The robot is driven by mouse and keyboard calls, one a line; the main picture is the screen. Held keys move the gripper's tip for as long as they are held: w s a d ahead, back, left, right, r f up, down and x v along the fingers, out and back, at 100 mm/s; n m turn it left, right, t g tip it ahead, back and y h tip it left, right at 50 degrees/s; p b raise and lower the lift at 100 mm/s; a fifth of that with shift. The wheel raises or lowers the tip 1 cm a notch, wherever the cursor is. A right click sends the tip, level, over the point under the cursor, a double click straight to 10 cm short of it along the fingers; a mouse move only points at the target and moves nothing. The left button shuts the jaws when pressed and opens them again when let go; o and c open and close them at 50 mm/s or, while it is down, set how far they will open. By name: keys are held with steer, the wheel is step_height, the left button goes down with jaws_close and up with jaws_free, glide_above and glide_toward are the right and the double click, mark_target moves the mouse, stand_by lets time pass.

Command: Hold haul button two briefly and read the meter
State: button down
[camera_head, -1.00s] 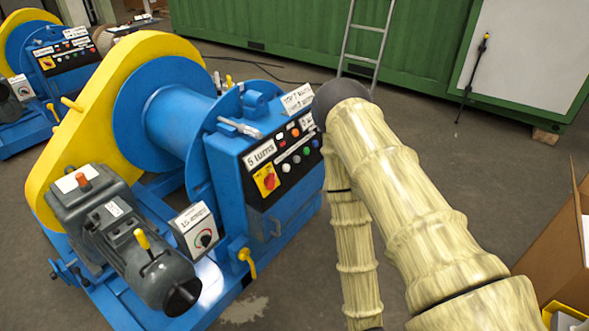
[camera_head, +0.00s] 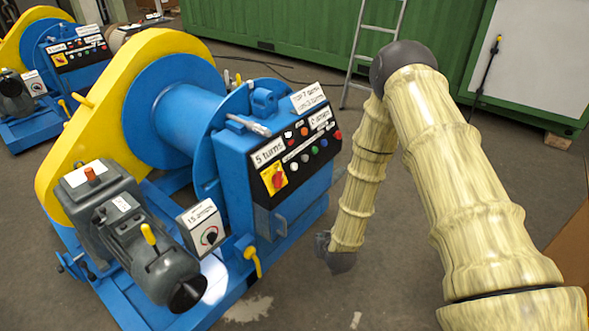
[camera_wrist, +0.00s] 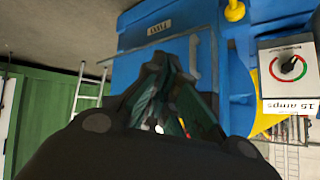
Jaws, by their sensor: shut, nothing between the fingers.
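The near blue winch has a black control panel (camera_head: 306,150) with several coloured buttons, a red rotary switch (camera_head: 274,178) on a yellow plate and a "5 turns" label. I cannot read which button is number two. A white dial box (camera_head: 205,227) marked "15 amps" stands left of the panel; it also shows in the wrist view (camera_wrist: 288,68), with a black pointer or knob on a red and green ring. My gripper (camera_wrist: 165,75) is shut and empty, in front of the blue cabinet face (camera_wrist: 170,45). In the head view my wrist hangs low, right of the cabinet, and the fingers cannot be made out.
A yellow handle (camera_head: 253,262) sticks out low on the winch, beside a grey motor (camera_head: 150,255). A second winch (camera_head: 60,60) stands behind left. A ladder (camera_head: 371,50) leans on a green container (camera_head: 300,35).

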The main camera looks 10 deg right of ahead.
mark_target(294, 167)
steer(key=w+d+r+m+t+h, duration=0.1)
steer(key=w+d+r+t, duration=0.2)
steer(key=w+r, duration=0.5)
steer(key=w+d+r+m+t+h, duration=0.1)
steer(key=w+d+r+t, duration=0.2)
steer(key=w+r, duration=0.5)
steer(key=w, duration=0.4)
steer(key=shift+r+b, duration=0.35)
steer(key=w+a+f+b, duration=0.3)
steer(key=w+a+f, duration=0.1)
steer(key=w+a, duration=0.1)
steer(key=shift+w+b, duration=0.4)
steer(key=shift+w, duration=0.15)
steer(key=shift+w+a+f+b, duration=0.15)
steer(key=shift+w+a+b, duration=0.05)
steer(key=shift+w+b, duration=0.15)
